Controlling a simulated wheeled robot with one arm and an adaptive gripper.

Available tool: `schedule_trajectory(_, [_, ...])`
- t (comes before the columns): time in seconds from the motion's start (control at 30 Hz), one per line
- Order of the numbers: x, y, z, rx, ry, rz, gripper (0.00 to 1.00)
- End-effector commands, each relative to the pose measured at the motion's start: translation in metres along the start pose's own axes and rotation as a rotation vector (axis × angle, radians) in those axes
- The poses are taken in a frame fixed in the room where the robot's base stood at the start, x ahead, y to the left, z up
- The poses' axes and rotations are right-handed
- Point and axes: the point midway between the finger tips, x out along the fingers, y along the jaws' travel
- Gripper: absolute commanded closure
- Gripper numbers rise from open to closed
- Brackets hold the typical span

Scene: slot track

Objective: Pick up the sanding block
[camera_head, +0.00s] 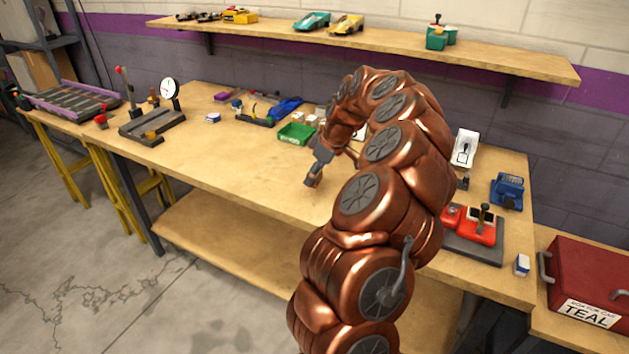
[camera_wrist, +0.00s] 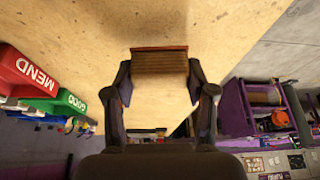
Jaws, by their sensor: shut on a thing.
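The sanding block (camera_wrist: 159,62), a brown block with a reddish top edge, sits between the fingertips of my gripper (camera_wrist: 159,82) in the wrist view. The two dark fingers close on its left and right sides. In the head view my gripper (camera_head: 314,178) is over the middle of the wooden bench (camera_head: 240,170). A small brown part of the block (camera_head: 312,183) shows at the fingertips. I cannot tell whether the block touches the bench top.
A green bin (camera_head: 296,134) stands behind my gripper. A dial gauge stand (camera_head: 152,122) is at the left; a red device (camera_head: 478,226) and a blue device (camera_head: 507,191) are at the right. The bench top left of my gripper is clear.

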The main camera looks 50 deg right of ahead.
Motion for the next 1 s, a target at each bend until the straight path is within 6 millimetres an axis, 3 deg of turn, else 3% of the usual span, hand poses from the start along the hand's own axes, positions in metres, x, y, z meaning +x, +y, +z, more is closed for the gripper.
schedule_trajectory(0.1, [-0.008, -0.002, -0.003, -0.002, -0.001, -0.001, 0.79])
schedule_trajectory(0.57, [-0.011, -0.029, 0.001, -0.002, -0.001, -0.003, 0.79])
schedule_trajectory(1.0, [-0.021, -0.099, 0.010, -0.003, -0.001, -0.003, 0.79])
